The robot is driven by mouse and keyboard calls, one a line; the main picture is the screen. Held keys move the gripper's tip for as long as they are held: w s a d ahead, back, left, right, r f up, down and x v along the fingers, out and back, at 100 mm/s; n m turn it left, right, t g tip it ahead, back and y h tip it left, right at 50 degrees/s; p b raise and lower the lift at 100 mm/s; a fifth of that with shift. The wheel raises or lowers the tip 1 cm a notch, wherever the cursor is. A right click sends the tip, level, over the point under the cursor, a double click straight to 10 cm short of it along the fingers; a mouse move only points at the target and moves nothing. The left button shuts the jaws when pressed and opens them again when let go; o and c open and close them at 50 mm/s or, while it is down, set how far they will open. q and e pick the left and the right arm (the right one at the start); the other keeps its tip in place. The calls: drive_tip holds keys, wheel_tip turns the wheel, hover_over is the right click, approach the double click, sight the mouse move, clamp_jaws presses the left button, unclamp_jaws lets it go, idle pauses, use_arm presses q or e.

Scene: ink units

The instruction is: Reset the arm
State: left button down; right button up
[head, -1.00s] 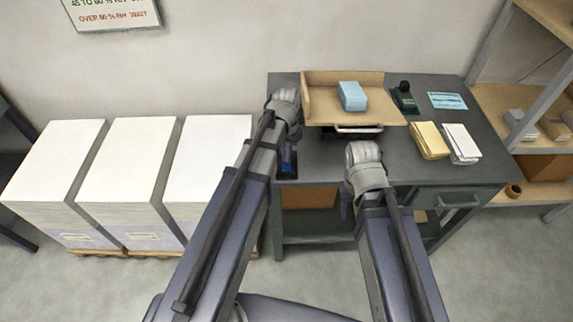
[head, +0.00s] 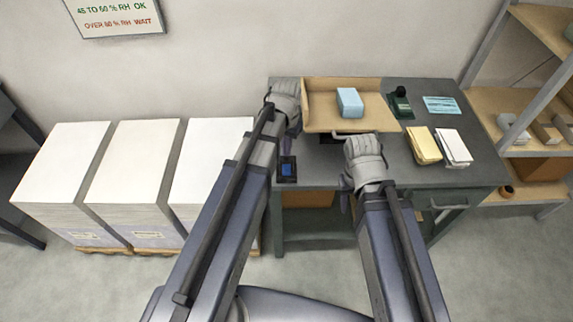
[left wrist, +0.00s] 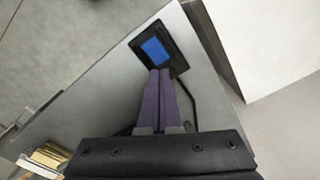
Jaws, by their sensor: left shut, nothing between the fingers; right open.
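My left gripper (left wrist: 160,73) is shut and empty in the left wrist view, its two purple fingers together. Its tips are close to a small black device with a blue screen (left wrist: 155,50) on the desk; I cannot tell whether they touch.
The grey desk (head: 310,172) carries a wooden tray (head: 320,122) with a blue pad (head: 349,101), a green stamp-like tool (head: 402,103), a blue slip (head: 440,105), and yellow (head: 424,146) and white (head: 454,147) stacks. Tall paper stacks (head: 135,160) stand left, shelves (head: 535,148) right.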

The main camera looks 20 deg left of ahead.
use_arm(q)
drive_tip(key=shift+r, duration=0.4)
drive_tip(key=shift+s+d, duration=0.15)
drive_tip(key=s+d+m+y, duration=0.1)
drive_tip(key=s+d, duration=0.9)
drive_tip(key=s, duration=0.4)
